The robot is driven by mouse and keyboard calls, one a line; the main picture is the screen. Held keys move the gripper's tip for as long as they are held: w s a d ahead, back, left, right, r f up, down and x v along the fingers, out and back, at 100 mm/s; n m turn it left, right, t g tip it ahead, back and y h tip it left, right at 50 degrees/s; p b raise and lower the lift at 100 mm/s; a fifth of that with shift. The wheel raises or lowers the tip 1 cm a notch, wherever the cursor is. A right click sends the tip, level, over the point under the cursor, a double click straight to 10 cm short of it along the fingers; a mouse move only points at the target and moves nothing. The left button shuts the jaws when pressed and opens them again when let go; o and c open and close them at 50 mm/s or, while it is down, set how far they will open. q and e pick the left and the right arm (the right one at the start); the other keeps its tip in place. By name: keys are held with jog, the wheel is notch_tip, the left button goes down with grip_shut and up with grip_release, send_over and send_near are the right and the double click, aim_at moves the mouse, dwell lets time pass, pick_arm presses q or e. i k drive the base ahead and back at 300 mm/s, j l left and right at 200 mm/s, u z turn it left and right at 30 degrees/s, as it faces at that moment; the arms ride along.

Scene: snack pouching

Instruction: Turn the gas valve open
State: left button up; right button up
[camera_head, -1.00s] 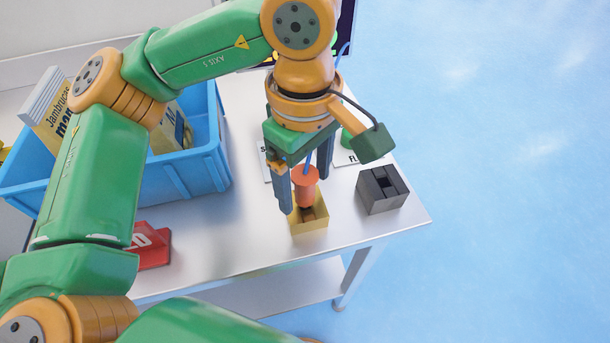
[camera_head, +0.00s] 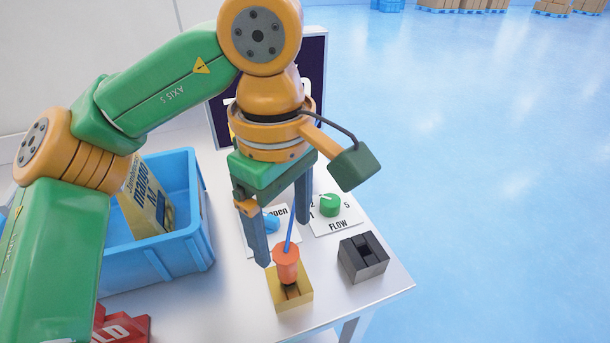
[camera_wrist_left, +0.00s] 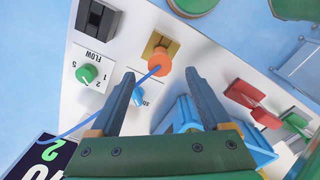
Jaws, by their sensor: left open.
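A blue knob (camera_head: 271,223) sits on a white card with partly hidden lettering that ends in "pen". It is partly behind my gripper's fingers in the head view and also shows in the left wrist view (camera_wrist_left: 142,92). A green knob (camera_head: 329,205) sits on a white card marked FLOW to its right. My left gripper (camera_head: 284,234) is open and empty above the table, its fingers pointing down near the blue knob. An orange nozzle (camera_head: 286,264) with a blue hose stands in a yellow block (camera_head: 292,298), just in front of the fingers. My right gripper is out of view.
A blue crate (camera_head: 180,262) with a yellow mango pouch (camera_head: 148,200) stands at the left. A black slotted block (camera_head: 363,258) lies at the table's right edge. A dark screen (camera_head: 314,75) stands behind.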

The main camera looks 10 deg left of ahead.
aim_at(272, 223)
jog(key=k+l, duration=0.2)
jog(key=k, duration=0.3)
jog(key=k+l, duration=0.2)
jog(key=k, duration=0.25)
